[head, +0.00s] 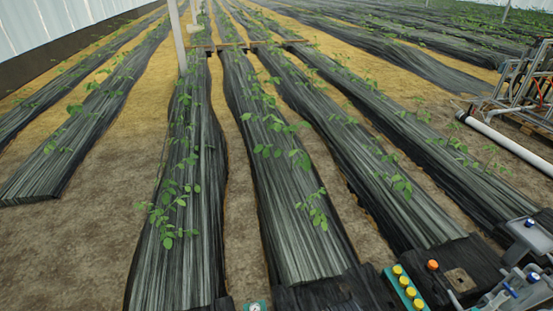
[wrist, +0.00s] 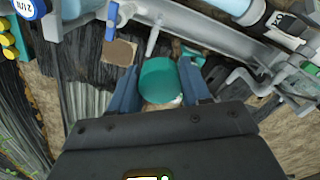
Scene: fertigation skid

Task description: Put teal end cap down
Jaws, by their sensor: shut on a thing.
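The teal end cap (wrist: 158,80) sits between the two blue fingers of my gripper (wrist: 160,88) in the wrist view. The fingers are shut on it, one at each side. A pale part shows just below the cap, partly hidden by the gripper body. Behind the cap runs a grey metal rail with a thin pale pipe stub. I cannot tell whether the cap touches anything below it. I do not make out the cap or my gripper in the head view.
A blue valve handle (wrist: 111,20), a brown square plate (wrist: 120,52) and a white cylinder (wrist: 268,18) stand near the gripper. The head view shows yellow knobs (head: 407,287), an orange knob (head: 432,265), a white pipe (head: 510,145) and plant rows.

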